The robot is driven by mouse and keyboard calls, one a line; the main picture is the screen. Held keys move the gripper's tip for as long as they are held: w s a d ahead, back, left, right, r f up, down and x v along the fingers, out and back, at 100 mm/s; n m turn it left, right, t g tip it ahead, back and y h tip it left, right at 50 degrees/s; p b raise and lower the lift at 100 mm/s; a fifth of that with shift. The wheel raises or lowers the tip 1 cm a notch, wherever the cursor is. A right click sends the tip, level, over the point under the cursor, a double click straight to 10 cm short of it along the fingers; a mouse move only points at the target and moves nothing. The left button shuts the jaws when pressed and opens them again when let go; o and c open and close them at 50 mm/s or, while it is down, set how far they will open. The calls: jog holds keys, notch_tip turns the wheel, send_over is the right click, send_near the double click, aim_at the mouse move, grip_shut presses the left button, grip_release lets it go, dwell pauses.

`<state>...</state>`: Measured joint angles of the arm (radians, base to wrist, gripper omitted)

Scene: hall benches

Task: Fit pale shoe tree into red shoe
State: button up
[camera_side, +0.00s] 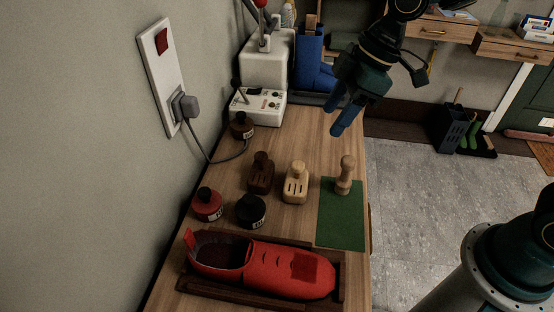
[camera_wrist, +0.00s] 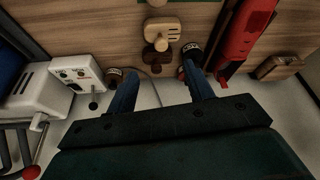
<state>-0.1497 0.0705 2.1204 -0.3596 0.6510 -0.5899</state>
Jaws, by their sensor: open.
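The pale shoe tree (camera_side: 296,187) stands on the wooden bench, beside a dark brown shoe tree (camera_side: 261,176). The red shoe (camera_side: 290,268) lies in a dark wooden cradle (camera_side: 340,270) at the near end of the bench, its opening toward the left. My gripper (camera_side: 333,120) is open and empty, with blue fingers, above the far right of the bench and apart from both trees. In the wrist view, the pale tree (camera_wrist: 163,30) and dark tree (camera_wrist: 157,55) show beyond the open fingers (camera_wrist: 161,92). The red shoe (camera_wrist: 240,40) is to their right, partly cut off.
A wooden-handled tool (camera_side: 345,176) stands on a green mat (camera_side: 342,222) at the bench's right edge. A white machine (camera_side: 258,106) is at the back.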

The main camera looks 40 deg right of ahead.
aim_at(299, 163)
jog(key=shift+w+a+f+n, duration=0.4)
jog(key=shift+a+f, duration=0.1)
jog(key=shift+x, duration=4.25)
jog(key=shift+a, duration=0.1)
jog(key=shift+x, duration=2.55)
jog(key=shift+s, duration=0.1)
grip_shut()
